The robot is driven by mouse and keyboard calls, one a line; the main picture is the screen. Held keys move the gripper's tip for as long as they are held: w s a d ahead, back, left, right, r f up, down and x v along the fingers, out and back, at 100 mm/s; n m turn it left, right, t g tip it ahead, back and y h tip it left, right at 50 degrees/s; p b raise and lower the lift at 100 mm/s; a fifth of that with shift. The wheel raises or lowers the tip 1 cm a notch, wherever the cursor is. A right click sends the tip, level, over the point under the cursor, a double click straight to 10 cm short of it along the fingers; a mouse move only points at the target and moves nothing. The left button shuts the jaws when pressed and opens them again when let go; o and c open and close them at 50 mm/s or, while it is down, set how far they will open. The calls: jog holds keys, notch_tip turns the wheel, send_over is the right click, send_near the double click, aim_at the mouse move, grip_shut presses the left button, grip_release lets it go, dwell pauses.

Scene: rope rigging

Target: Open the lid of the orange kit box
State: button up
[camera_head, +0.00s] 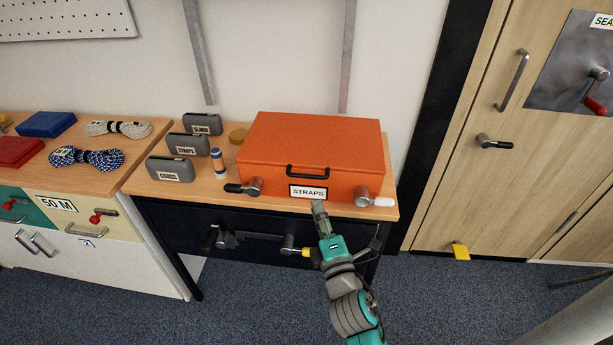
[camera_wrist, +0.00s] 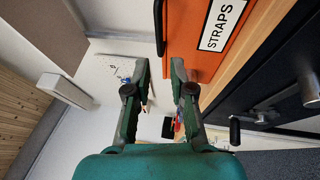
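The orange kit box (camera_head: 312,140) sits on the wooden bench with its lid down. Its front carries a dark handle (camera_head: 307,172) and a white STRAPS label (camera_head: 308,192). A latch lever with a black grip (camera_head: 245,187) is at the front left, and one with a white grip (camera_head: 374,198) at the front right. My gripper (camera_head: 318,208) is in front of the box, just below the label. In the wrist view the gripper (camera_wrist: 158,75) has its fingers apart with nothing between them. The box (camera_wrist: 205,45) shows there beside the right finger.
A dark drawer front with levers (camera_head: 255,237) lies below the bench top. Rope coils (camera_head: 87,159) lie further left. A wooden cabinet (camera_head: 470,170) stands right.

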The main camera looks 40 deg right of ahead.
aim_at(306, 176)
jog(key=shift+x, duration=5.5)
jog(key=shift+s, duration=0.1)
grip_shut()
